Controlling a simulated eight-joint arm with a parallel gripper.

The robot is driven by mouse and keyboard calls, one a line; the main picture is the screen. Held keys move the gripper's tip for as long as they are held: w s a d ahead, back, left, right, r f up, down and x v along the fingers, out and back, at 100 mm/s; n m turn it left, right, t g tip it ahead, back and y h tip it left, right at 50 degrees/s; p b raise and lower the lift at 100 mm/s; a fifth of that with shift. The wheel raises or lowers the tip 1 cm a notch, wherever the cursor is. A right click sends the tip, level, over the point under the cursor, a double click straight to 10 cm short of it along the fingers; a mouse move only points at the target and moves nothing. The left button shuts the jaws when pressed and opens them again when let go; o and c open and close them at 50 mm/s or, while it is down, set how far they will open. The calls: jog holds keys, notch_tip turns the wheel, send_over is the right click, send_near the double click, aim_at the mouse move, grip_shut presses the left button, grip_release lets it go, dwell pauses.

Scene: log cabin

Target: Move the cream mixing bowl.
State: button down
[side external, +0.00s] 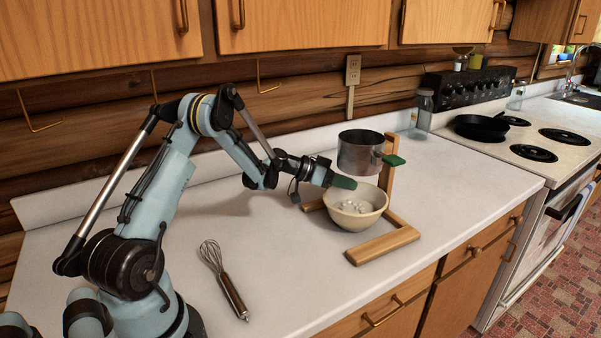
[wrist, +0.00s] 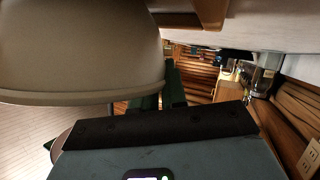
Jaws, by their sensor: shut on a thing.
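The cream mixing bowl (side external: 355,219) stands upright on the white counter, with several small white round things (side external: 357,206) inside it. It fills the upper left of the wrist view (wrist: 75,55), which looks upside down. My gripper (side external: 343,182) reaches in from the left, with its green fingertips at the bowl's back-left rim. In the wrist view the green fingers (wrist: 168,90) are beside the bowl's edge. The gripper is shut on the bowl's rim; the exact contact is partly hidden.
A wooden stand (side external: 385,243) has base bars beside the bowl and an upright behind it. A metal pot (side external: 360,154) with a green handle is above and behind the bowl. A whisk (side external: 224,280) lies front left. The stove (side external: 533,137) is at right. Counter between whisk and bowl is clear.

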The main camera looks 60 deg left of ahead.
jog(key=shift+s+f, duration=0.1)
jog(key=shift+f, duration=0.05)
jog(key=shift+s+d, duration=0.15)
jog(key=shift+s, duration=2.8)
jog(key=shift+s+d, duration=0.15)
jog(key=shift+s, duration=2.75)
jog(key=shift+s+d, duration=0.15)
jog(key=shift+s, duration=2.8)
jog(key=c, duration=1.1)
grip_release()
jog(key=v, duration=0.5)
jog(key=shift+a, duration=0.1)
notch_tip(320, 180, up, 7)
